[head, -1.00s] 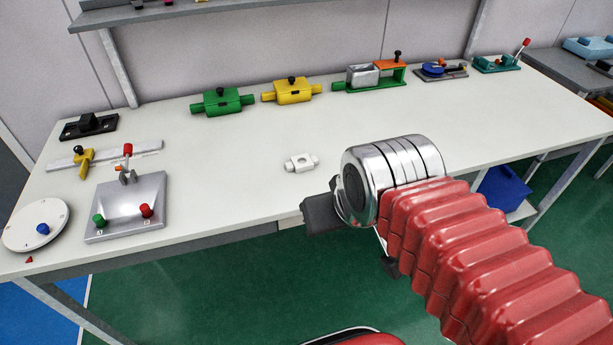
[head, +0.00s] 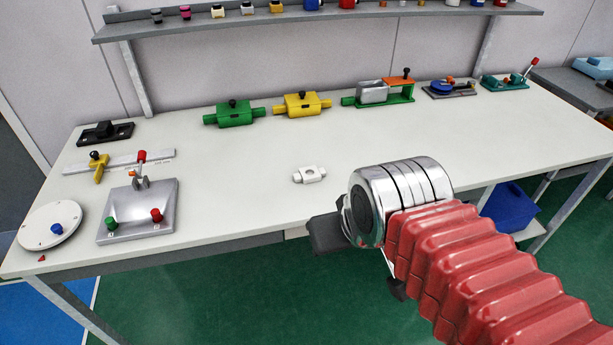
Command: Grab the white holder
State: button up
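The white holder (head: 309,174) is a small white block with a round middle and a tab at each end. It lies on the white table top, near the front edge at the middle, with clear table around it. My gripper (head: 328,234) is the dark part at the end of my red arm, in front of the table's front edge, below and slightly right of the holder in the picture. It is apart from the holder. Its fingers are mostly hidden by the metal wrist, so I cannot see whether they are open.
The table (head: 240,180) has free room around the holder. A green block (head: 234,114), a yellow block (head: 301,104) and a green fixture (head: 385,93) stand along the back. A grey panel with a lever (head: 138,212) and a white dial (head: 50,226) are at left. A shelf (head: 330,17) hangs above.

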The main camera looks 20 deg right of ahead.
aim_at(308, 175)
jog(key=u, duration=0.45)
jog(key=i, duration=1)
jog(key=u, duration=0.05)
